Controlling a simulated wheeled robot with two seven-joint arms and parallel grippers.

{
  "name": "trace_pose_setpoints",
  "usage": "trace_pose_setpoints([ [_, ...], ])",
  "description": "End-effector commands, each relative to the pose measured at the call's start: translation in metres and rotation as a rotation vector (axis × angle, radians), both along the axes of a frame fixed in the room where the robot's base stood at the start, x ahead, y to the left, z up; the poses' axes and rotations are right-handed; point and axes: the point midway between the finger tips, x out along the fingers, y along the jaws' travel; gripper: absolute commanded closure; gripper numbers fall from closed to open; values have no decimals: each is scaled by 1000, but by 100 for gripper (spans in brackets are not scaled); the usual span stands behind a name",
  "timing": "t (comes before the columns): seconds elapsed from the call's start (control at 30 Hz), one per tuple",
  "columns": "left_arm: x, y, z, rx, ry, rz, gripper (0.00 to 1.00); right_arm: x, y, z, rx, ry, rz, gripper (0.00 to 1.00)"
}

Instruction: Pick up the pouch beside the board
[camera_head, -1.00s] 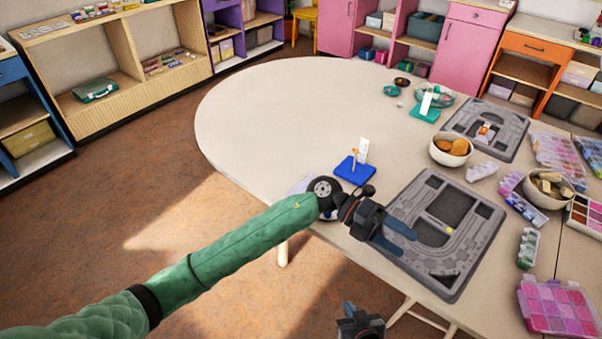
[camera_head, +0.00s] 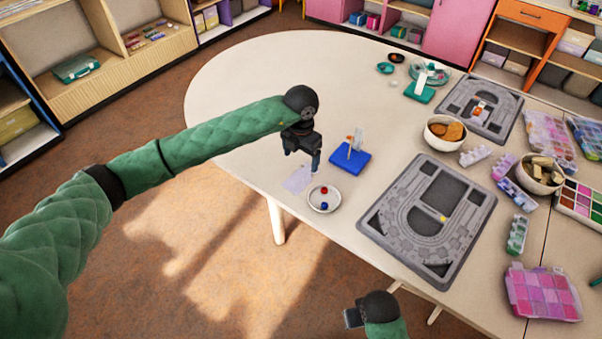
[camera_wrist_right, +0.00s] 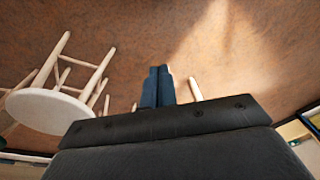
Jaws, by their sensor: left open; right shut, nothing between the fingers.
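The pouch (camera_head: 297,181) looks like a small, flat, pale lilac packet on the near left edge of the table, left of the grey bead board (camera_head: 372,222). A round dish (camera_head: 324,206) with a red and a blue bead lies between them. My left gripper (camera_head: 314,168) is open and empty. It points down just beyond and to the right of the pouch; I cannot tell its exact height. My right gripper (camera_head: 350,318) is low in front of the table. In the right wrist view its fingers (camera_wrist_right: 158,80) are shut with nothing between them, over the floor.
A blue stand (camera_head: 350,161) with a white card is close to the right of my left gripper. A second board (camera_head: 480,108), bowls (camera_head: 446,145) and bead boxes (camera_head: 543,293) fill the right side. The far left of the table is clear. A round stool (camera_wrist_right: 48,112) stands near my right gripper.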

Motion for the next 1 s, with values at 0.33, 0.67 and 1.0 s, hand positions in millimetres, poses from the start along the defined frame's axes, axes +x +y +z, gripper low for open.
trace_pose_setpoints([
  [0.33, -1, -1, -21, -3, 3, -1, 17, 2, -1, -31, -5, 1, 0, 100],
  [0.67, -1, -1, -42, -4, 3, -1, 17, -3, -4, -87, -14, 6, 0, 100],
  [1.0, -1, -1, -68, -5, 2, -1, 17, -10, -10, -131, -20, 5, -1, 100],
])
